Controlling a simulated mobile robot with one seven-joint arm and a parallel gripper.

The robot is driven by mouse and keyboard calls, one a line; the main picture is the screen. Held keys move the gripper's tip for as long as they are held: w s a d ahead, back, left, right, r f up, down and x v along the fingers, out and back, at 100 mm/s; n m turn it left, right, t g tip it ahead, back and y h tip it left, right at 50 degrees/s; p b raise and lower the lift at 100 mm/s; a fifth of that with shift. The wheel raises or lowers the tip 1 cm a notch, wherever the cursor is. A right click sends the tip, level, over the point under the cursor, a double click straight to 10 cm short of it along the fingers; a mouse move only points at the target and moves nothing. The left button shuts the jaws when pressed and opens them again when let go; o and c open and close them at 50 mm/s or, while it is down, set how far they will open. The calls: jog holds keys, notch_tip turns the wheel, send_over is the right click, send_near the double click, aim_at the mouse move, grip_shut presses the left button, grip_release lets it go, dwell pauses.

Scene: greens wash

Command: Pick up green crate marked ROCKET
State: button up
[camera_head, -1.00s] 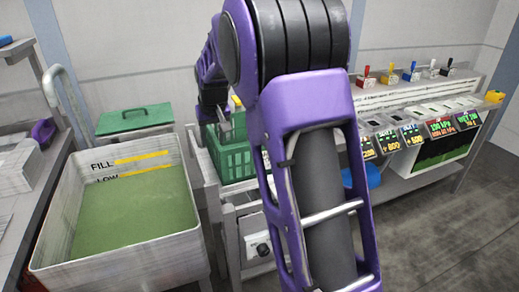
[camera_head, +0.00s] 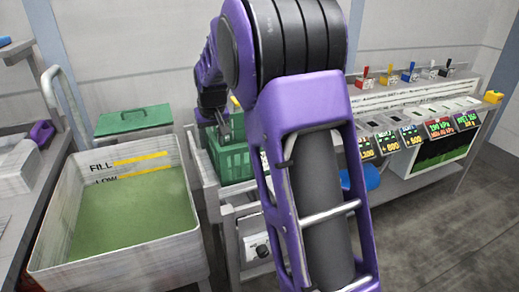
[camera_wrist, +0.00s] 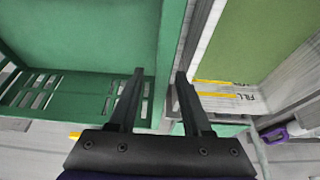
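A green slatted crate (camera_head: 232,160) stands on a grey bench beside the white tank, partly hidden behind my arm. No ROCKET marking is readable on it. My gripper (camera_head: 224,132) is at the crate's near upper rim. In the wrist view my gripper (camera_wrist: 159,74) is open, its two fingers apart. The crate (camera_wrist: 110,45) fills the left side there. Its side wall runs between the fingers, with the left finger over the crate and the right finger on the outer side. I cannot tell whether either finger touches it.
A white tank (camera_head: 150,250) with green contents and FILL and LOW marks stands left of the crate. A green lidded box (camera_head: 134,119) is behind it. A control bench (camera_head: 415,108) with coloured levers and displays is at the right. Open floor (camera_head: 440,240) lies at lower right.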

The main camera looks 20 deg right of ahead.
grip_shut()
dwell(1.2)
